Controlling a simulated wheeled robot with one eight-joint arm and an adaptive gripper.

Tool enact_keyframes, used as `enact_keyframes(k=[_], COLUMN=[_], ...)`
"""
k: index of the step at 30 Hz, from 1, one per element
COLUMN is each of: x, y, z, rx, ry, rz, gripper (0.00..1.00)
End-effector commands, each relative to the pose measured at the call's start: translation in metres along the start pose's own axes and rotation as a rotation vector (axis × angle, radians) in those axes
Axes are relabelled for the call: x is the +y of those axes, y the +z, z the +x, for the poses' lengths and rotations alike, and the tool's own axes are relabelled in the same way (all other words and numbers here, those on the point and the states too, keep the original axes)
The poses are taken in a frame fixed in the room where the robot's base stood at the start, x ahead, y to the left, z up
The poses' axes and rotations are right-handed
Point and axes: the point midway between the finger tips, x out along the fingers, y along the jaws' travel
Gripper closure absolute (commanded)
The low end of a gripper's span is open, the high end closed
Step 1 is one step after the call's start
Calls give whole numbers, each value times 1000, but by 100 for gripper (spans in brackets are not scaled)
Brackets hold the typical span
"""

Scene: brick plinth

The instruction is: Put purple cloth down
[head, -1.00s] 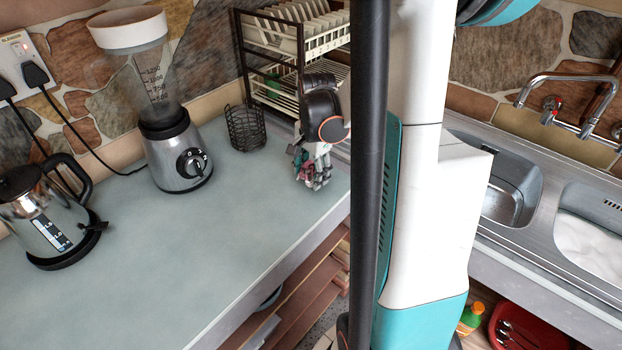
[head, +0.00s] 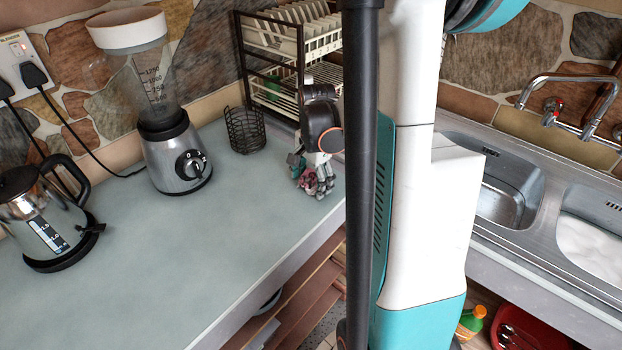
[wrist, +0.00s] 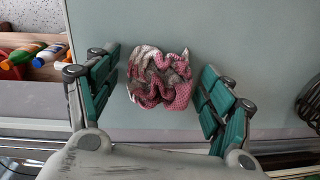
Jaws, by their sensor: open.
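The cloth (wrist: 160,78) is a crumpled bundle with a pink-purple and greyish-white pattern. In the wrist view it lies on the grey-green counter (wrist: 230,45), between the two green-padded fingers of my gripper (wrist: 158,92). The fingers are spread wide, and a gap shows on each side of the cloth. In the head view my gripper (head: 316,180) points down at the counter's right end, in front of the dish rack. A bit of pinkish cloth (head: 309,183) shows among the fingers there; most of it is hidden.
A wire basket (head: 245,130) and a dish rack (head: 290,60) stand close behind my gripper. A blender (head: 178,155) and a kettle (head: 45,225) stand farther left. The counter's middle is clear. The sink (head: 510,195) is at the right, and the counter's front edge is near.

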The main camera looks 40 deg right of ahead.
Motion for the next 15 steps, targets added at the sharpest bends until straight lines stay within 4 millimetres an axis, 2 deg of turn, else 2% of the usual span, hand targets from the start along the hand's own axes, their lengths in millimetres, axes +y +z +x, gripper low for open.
enact_keyframes(k=[5, 15], x=[0, 0], y=[0, 0], z=[-17, -87], rx=[0, 0], ry=[0, 0], rz=[0, 1], gripper=[26, 26])
